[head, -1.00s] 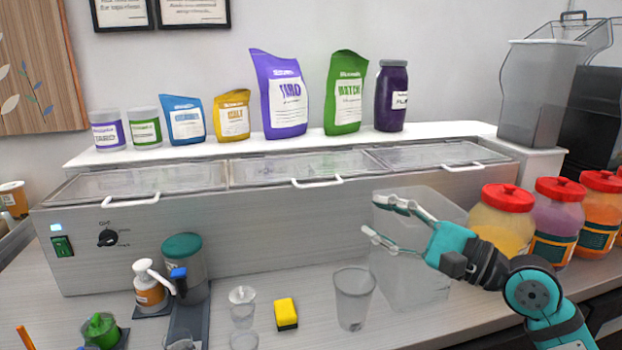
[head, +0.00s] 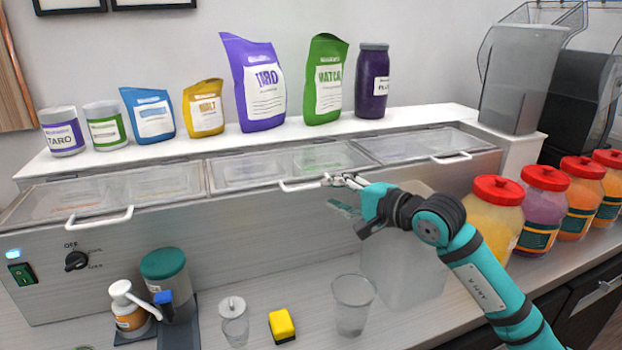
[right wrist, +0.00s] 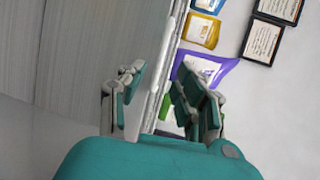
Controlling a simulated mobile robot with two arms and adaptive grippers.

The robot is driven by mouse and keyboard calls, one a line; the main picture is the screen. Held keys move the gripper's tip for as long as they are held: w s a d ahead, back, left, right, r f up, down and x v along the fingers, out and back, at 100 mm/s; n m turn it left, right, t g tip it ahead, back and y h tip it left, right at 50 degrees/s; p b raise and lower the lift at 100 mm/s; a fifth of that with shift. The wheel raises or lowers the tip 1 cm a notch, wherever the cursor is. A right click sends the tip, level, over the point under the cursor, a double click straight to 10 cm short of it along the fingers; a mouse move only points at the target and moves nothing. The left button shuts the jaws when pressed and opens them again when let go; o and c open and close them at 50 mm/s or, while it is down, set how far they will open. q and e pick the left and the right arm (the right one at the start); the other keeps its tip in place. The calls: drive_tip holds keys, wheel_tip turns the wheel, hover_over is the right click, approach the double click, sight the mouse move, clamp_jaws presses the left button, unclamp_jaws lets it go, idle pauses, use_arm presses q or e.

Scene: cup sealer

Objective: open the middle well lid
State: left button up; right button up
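The middle well lid (head: 240,172) is a clear panel lying shut on the steel counter unit. Its white bar handle (head: 296,186) sticks out at the front edge. My right gripper (head: 331,193) is at the right end of this handle, in front of the lid's right part. Its fingers are apart in the right wrist view (right wrist: 156,84), with nothing clearly held between them. I cannot tell whether a finger touches the handle. My left gripper is not in view.
The left lid (head: 110,195) and right lid (head: 405,145) are shut, each with its own handle. Bags and jars stand on the white shelf (head: 200,147) behind. A clear bin (head: 400,265) stands below my right arm. Red-capped jars (head: 492,215) stand at right.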

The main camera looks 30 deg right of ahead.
sight(313, 188)
drive_tip(key=p+x, duration=0.2)
drive_tip(key=x, duration=0.5)
drive_tip(key=shift+r, duration=0.1)
drive_tip(key=shift+w+a+p, duration=0.15)
drive_tip(key=shift+w+p, duration=0.15)
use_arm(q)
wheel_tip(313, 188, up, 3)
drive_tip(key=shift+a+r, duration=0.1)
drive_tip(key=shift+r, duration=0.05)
use_arm(e)
drive_tip(key=shift+c, duration=0.2)
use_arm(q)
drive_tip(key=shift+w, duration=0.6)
use_arm(e)
clamp_jaws()
